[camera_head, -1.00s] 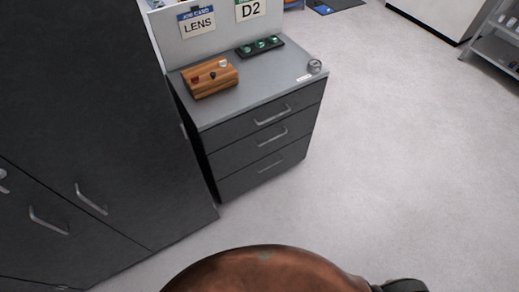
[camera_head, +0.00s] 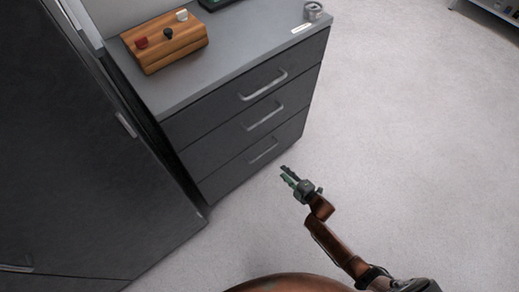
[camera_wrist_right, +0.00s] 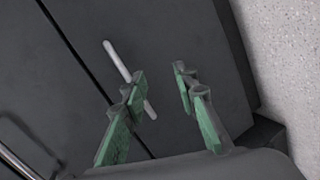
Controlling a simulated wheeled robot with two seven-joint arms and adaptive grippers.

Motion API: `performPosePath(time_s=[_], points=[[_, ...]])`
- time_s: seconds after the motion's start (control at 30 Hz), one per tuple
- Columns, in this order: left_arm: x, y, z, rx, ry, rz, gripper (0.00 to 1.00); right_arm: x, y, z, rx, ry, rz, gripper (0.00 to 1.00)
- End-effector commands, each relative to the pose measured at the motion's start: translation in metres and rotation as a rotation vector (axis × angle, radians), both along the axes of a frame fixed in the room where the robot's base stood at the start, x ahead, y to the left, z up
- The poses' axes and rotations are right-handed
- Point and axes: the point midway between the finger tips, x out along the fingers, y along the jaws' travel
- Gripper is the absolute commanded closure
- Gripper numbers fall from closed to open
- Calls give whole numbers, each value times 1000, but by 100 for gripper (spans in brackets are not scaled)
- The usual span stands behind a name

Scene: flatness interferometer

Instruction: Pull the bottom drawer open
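The dark grey drawer cabinet stands at the upper middle of the head view, with its three drawers shut. The bottom drawer (camera_head: 225,182) has a grey bar handle (camera_head: 263,151). My right gripper (camera_head: 287,174) is in front of and to the right of this drawer, open and empty, pointing towards the cabinet. In the right wrist view, the handle (camera_wrist_right: 116,58) shows beyond my open fingers (camera_wrist_right: 160,84), partly hidden by the left finger. I see no contact with it. My left gripper is not in view.
The cabinet top (camera_head: 245,45) carries a wooden block with knobs (camera_head: 165,40) and a small metal cylinder (camera_head: 312,11). A tall dark cabinet (camera_head: 80,150) stands close on the left. The pale floor (camera_head: 420,130) to the right is clear.

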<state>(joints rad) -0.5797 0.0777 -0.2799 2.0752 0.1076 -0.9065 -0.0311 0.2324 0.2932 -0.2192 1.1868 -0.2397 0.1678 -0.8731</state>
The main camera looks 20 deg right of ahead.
Motion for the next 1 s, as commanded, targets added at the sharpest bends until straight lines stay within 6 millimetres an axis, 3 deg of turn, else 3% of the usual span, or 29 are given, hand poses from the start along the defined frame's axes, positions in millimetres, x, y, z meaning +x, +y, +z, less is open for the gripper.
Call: performPosePath(time_s=[0.03, 0.13, 0.33, 0.73, 1.0], points=[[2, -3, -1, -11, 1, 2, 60, 15, 9, -5, -34, -45, 40, 73], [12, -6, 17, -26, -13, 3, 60, 39, 22, 16, -91, -136, 99, 73], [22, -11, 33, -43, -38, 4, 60, 60, 36, 38, -141, -215, 145, 73], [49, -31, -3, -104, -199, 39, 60, 107, 53, 25, -141, -213, 145, 73], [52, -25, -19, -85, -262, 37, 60, 127, 59, 24, -141, -214, 144, 73]])
